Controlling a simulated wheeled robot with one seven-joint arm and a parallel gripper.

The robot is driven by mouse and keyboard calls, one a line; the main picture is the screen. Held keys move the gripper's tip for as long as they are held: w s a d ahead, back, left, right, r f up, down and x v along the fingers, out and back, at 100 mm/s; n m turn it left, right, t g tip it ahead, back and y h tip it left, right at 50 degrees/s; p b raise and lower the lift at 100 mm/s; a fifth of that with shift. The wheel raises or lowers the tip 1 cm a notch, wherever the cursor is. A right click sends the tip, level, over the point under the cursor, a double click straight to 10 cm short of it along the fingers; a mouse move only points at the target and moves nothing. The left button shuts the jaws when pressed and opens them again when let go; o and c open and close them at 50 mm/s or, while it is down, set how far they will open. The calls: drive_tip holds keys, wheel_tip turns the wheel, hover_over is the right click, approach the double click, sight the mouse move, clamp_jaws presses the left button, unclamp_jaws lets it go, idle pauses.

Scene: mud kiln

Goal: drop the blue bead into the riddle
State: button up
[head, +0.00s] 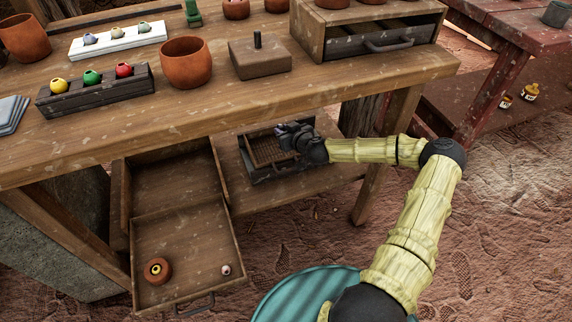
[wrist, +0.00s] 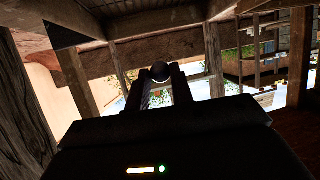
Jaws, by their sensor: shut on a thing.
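My gripper (head: 285,137) is reaching under the workbench at the lower shelf. In the wrist view (wrist: 160,84) its two fingers are shut on a small, round, dark bead (wrist: 160,71) at the tips. It looks nearly black in the shade, so its blue colour cannot be made out. The riddle (head: 262,155), a dark-framed tray with a brownish mesh, sits on the lower shelf. My gripper is at its right rear part and hides some of it. In the head view the bead is hidden or too small to tell.
The bench top (head: 330,85) overhangs the riddle closely. An open drawer (head: 180,235) left of it holds an orange-brown ring and a small pale bead. A bench leg (head: 385,160) stands right. On top are a dark rack (head: 95,92) with coloured beads and clay cups.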

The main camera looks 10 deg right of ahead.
drive_tip(key=o, duration=1)
drive_tip(key=p+v, duration=0.6)
drive_tip(key=v, duration=1.1)
drive_tip(key=shift+s+r, duration=0.1)
drive_tip(key=shift+s, duration=0.05)
